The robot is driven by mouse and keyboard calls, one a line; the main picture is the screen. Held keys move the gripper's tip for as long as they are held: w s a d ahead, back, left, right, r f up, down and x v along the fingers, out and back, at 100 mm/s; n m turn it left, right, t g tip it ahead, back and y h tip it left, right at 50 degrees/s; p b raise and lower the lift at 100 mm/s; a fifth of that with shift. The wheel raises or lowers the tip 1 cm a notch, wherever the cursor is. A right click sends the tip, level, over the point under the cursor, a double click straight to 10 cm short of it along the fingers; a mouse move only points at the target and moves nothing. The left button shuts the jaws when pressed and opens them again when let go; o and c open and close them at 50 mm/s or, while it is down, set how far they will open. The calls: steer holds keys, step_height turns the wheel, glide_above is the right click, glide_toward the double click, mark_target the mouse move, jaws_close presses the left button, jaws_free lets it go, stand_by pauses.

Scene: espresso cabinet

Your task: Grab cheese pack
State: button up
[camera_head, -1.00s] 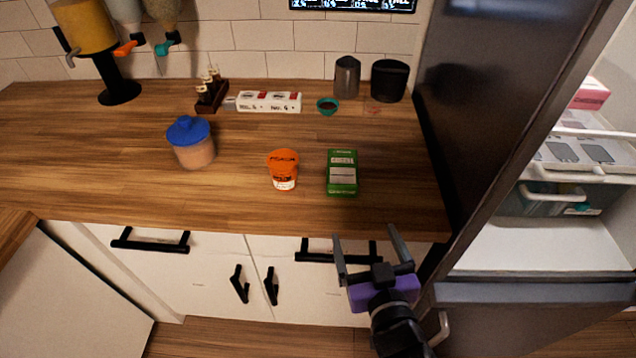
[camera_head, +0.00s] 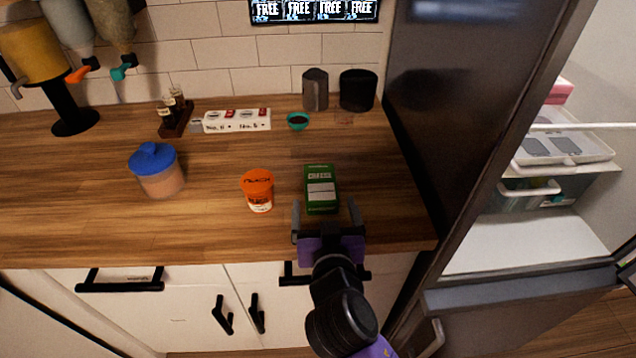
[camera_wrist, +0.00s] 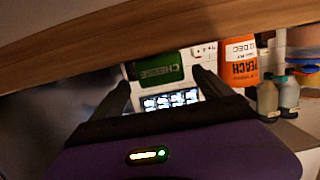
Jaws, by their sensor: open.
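The cheese pack is a green box (camera_head: 321,188) with a pale label, on the wooden counter near its front edge. In the wrist view its green face with the word CHEESE (camera_wrist: 158,67) shows between and beyond my fingers. My gripper (camera_head: 327,207) has a purple body and dark fingers. It is open and empty, at the counter's front edge just in front of the pack. Its fingers point toward the pack, one to each side. I cannot tell whether they touch it.
An orange-lidded tub (camera_head: 258,190) stands just left of the pack. A blue-lidded jar (camera_head: 156,170) is farther left. A small teal bowl (camera_head: 298,121) and two dark canisters (camera_head: 315,90) stand behind. An open fridge (camera_head: 560,215) is at right. The counter right of the pack is clear.

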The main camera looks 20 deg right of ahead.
mark_target(320, 185)
steer(key=x, duration=0.3)
steer(key=shift+w+r+p, duration=0.15)
steer(key=shift+w+p, duration=0.05)
steer(key=shift+p, duration=0.2)
steer(key=shift+p+x, duration=0.45)
steer(key=shift+x, duration=1.8)
steer(key=c, duration=1.7)
steer(key=shift+c, duration=0.2)
steer(key=shift+r, duration=0.1)
